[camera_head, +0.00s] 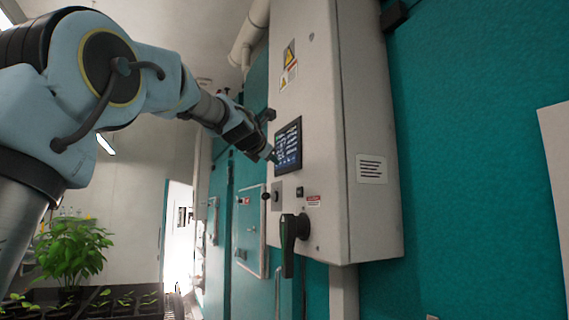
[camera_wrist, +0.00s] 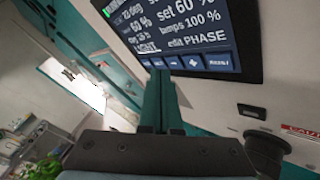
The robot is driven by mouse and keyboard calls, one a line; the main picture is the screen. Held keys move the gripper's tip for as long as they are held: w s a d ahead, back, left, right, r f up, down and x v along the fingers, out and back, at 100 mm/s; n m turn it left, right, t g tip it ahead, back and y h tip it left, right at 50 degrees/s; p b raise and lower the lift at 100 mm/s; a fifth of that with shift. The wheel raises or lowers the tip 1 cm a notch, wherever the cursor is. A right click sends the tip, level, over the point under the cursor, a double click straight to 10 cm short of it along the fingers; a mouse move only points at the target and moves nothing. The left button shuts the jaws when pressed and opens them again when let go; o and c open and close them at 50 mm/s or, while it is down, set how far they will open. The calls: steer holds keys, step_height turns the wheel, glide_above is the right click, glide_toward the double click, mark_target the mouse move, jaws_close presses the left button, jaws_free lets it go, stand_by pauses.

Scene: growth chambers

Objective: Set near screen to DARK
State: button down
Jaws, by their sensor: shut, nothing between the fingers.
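The near screen (camera_head: 288,145) is a dark touch panel on the front of a pale grey control box. In the wrist view the screen (camera_wrist: 190,28) shows white text with "set 60 %", "lamps 100 %" and "edit PHASE"; a word at lower left looks like "LIGHT". A row of blue buttons (camera_wrist: 196,62) runs along its bottom. My gripper (camera_head: 272,158) is shut and empty, its tip at the screen's lower left.
Below the screen are a small black switch (camera_head: 299,191) and a large dark rotary handle (camera_head: 289,235) that sticks out. The grey box (camera_head: 365,125) stands on a teal wall. A potted plant (camera_head: 72,250) and seedling trays are at lower left.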

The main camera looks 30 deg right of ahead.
steer(key=shift+d+r, duration=0.1)
steer(key=shift+d, duration=0.05)
steer(key=shift+d+p, duration=0.25)
steer(key=shift+p, duration=0.2)
steer(key=shift+s+d+p, duration=0.1)
steer(key=shift+d+p, duration=0.2)
steer(key=shift+p, duration=0.1)
stand_by(0.4)
steer(key=shift+a, duration=0.1)
steer(key=shift+a+b, duration=0.6)
steer(key=shift+a, duration=0.05)
steer(key=shift+w+a+b, duration=0.2)
steer(key=shift+a+b, duration=0.7)
steer(key=shift+a, duration=0.35)
steer(key=shift+w+a+b, duration=0.2)
steer(key=shift+a+b, duration=0.7)
steer(key=shift+a, duration=0.3)
